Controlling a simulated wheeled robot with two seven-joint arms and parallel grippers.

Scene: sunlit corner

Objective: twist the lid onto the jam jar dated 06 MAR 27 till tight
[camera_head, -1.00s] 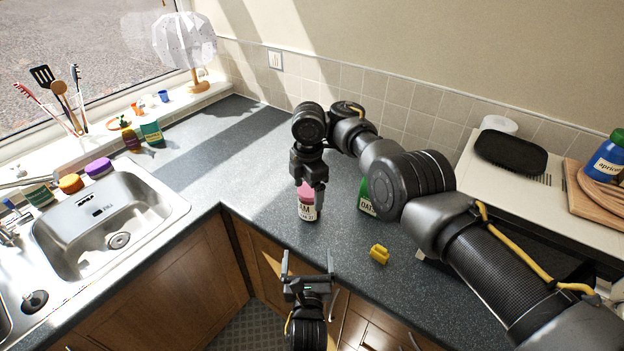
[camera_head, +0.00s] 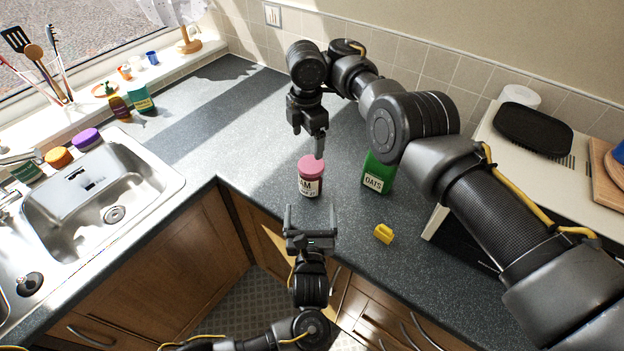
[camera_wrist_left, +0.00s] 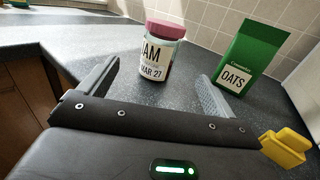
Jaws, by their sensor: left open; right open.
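The jam jar (camera_head: 311,184) stands upright on the grey worktop, with a pink lid (camera_head: 311,165) sitting on its top. In the left wrist view the jar (camera_wrist_left: 157,55) shows a white label reading "AM" and "MAR 27"; the rest of the label is out of sight. My right gripper (camera_head: 318,152) points down just above the lid, open and apart from it. My left gripper (camera_head: 309,212) is open and empty, in front of the jar at the worktop's front edge, its fingers pointing toward the jar. Whether the lid is tight cannot be seen.
A green oats carton (camera_head: 377,172) stands close to the right of the jar. A yellow block-like object (camera_head: 384,233) lies on the worktop nearer the front right. The sink (camera_head: 100,190) is at left. The worktop left of the jar is clear.

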